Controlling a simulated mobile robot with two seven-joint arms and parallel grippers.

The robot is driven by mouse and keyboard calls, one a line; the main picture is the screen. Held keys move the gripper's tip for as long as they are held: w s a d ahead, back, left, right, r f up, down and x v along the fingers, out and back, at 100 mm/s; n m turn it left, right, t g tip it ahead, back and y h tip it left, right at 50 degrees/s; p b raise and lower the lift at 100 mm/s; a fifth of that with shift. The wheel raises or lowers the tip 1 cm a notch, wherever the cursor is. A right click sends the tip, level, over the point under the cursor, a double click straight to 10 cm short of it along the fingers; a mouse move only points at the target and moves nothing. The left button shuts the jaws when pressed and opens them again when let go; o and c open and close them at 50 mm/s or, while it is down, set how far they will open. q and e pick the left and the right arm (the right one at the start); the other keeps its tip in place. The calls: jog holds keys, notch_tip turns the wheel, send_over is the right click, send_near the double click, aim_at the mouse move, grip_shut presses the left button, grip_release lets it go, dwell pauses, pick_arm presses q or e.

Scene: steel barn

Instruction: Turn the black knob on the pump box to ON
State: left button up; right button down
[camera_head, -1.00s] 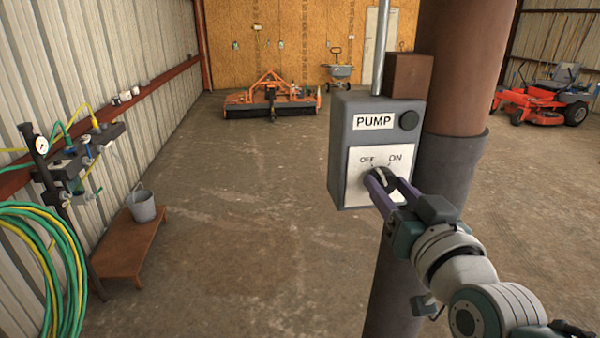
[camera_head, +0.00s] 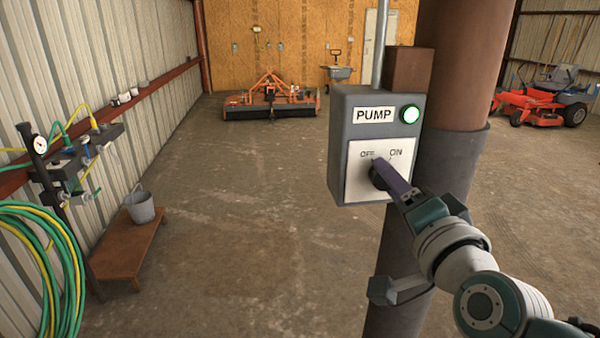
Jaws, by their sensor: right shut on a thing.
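The grey pump box (camera_head: 338,150) is fixed to the post, with a PUMP label and a white plate marked OFF and ON. The black knob (camera_head: 377,174) is on the white plate, below the OFF and ON marks. My right gripper (camera_head: 384,171) is shut on the knob, its purple fingers turned edge-on and hiding most of it. The knob's pointer is hidden, so its exact direction cannot be read. My left gripper is not in view.
A thick brown post (camera_head: 455,80) with a dark sleeve stands behind the box. A wooden bench (camera_head: 125,250) with a grey bucket (camera_head: 140,207) and coiled hoses (camera_head: 45,260) are at the left. The concrete floor between is clear.

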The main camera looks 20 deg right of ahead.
jog(key=shift+m, duration=0.8)
jog(key=shift+c, duration=1.7)
grip_release()
jog(key=b+v, duration=0.2)
jog(key=v, duration=0.8)
jog(key=shift+w+a, duration=0.1)
jog(key=shift+a, duration=0.05)
